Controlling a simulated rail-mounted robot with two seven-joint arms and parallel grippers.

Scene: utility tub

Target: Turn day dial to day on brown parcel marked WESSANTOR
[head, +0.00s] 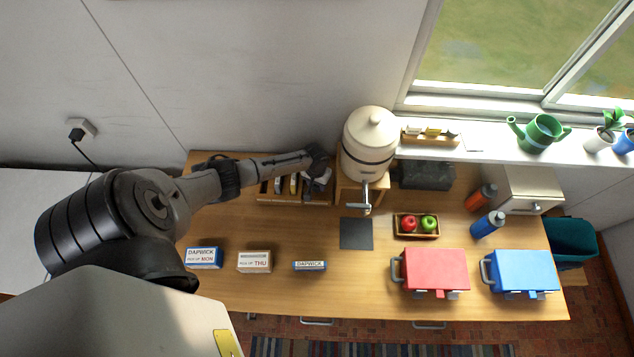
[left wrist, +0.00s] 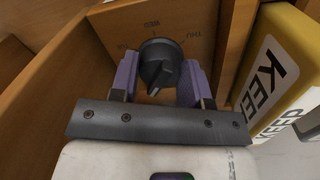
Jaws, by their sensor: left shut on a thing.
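The day dial (left wrist: 160,66) is a dark round knob on a wooden panel in the left wrist view. In the head view my left gripper (head: 318,178) reaches the wooden rack beside the white urn and hides the dial. A light brown parcel (head: 254,262) on the table reads PICK UP THU; its name line is too small to read. My right gripper is not in view.
A yellow KEEP block (left wrist: 277,68) stands close right of the dial panel. A white urn (head: 369,145) stands right of my gripper. A blue-white MON parcel (head: 203,257), a small DAPWICK box (head: 310,265), a red case (head: 436,270) and a blue case (head: 524,271) line the front.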

